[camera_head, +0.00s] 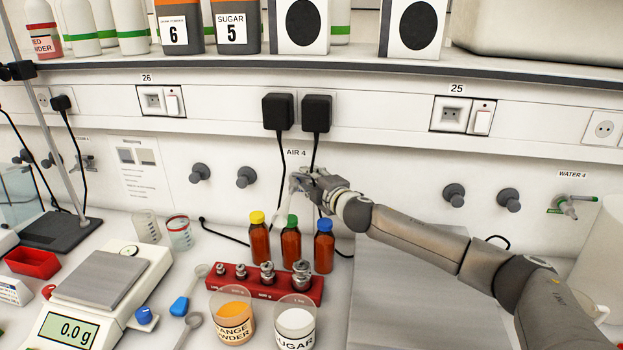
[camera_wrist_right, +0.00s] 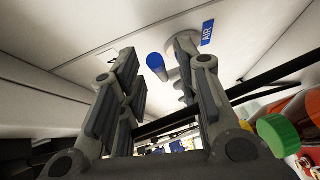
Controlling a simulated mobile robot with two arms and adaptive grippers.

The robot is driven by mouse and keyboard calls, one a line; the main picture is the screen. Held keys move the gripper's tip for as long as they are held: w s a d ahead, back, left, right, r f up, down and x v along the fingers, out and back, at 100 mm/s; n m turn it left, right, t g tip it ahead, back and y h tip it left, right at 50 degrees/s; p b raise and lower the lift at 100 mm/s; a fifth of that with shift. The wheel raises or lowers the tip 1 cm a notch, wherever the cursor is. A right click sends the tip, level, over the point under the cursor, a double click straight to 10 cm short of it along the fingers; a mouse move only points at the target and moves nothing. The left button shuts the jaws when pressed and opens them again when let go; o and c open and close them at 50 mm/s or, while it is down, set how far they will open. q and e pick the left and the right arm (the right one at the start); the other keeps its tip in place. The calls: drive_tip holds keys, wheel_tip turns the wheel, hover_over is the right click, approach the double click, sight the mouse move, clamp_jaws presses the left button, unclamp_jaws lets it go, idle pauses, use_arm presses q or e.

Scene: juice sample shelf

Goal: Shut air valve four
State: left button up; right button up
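The AIR 4 label (camera_head: 296,152) is on the white wall panel, and my right gripper (camera_head: 300,178) is just below it. The gripper and hand cover most of the air valve there in the head view. In the right wrist view, a blue cylindrical valve part (camera_wrist_right: 157,67) shows between the fingers of my right gripper (camera_wrist_right: 158,58), nearer the right finger. A blue AIR tag (camera_wrist_right: 208,32) shows beyond the right finger. The two fingers are spread apart. I cannot tell whether either touches the valve. My left gripper is out of view.
Brown bottles with yellow (camera_head: 257,217), green (camera_head: 291,221) and blue (camera_head: 324,225) caps stand below the gripper. A red weight rack (camera_head: 262,285) is in front of them. Black cables hang from two plugs (camera_head: 297,113) above. The WATER 4 tap (camera_head: 565,206) is at right.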

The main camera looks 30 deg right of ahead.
clamp_jaws()
idle(0.3)
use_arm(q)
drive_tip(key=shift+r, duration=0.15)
